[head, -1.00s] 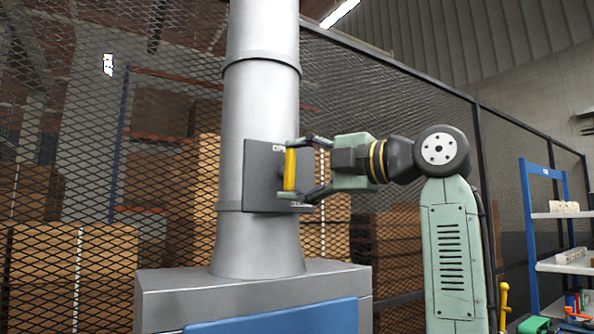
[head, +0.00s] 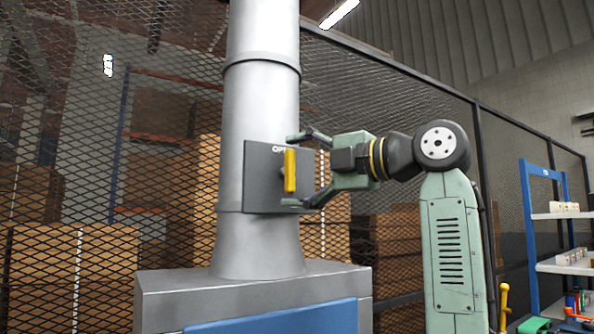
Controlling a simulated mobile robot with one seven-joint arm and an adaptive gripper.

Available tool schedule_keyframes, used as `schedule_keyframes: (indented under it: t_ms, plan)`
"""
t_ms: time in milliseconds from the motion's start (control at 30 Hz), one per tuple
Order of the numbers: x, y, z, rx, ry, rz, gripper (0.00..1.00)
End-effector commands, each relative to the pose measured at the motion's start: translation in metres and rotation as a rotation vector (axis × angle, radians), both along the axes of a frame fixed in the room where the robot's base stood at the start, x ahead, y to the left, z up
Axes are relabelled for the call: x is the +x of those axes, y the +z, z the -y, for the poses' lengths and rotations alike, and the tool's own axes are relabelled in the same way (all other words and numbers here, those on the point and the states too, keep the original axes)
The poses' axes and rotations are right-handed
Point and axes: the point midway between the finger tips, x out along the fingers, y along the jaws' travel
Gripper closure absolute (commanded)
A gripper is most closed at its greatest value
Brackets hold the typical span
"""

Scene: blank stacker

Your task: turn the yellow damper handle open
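The yellow damper handle (head: 290,170) stands upright on a dark square plate (head: 262,188) fixed to the grey metal duct (head: 259,110). Part of the plate's lettering shows above the handle, starting with "OP". My gripper (head: 297,169) comes from the right with its two fingers spread wide, one above and one below the handle. The fingers look apart from the handle, and nothing is held between them. Lettering at the plate's bottom is hidden behind the lower finger.
The duct rises from a grey cabinet (head: 180,290) with a blue panel (head: 275,318). A black mesh fence (head: 90,190) runs behind it, with stacked boxes beyond. A blue-framed shelf (head: 527,220) stands at the far right.

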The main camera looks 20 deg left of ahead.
Motion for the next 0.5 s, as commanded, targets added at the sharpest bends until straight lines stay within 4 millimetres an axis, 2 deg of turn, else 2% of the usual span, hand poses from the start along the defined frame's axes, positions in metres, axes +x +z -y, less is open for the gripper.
schedule_keyframes:
  t_ms: [367,500]
  plan:
    - [0.0,0.0,0.002,0.0,0.0,-0.001,0.13]
    - [-0.003,0.0,0.015,0.002,-0.001,-0.002,0.13]
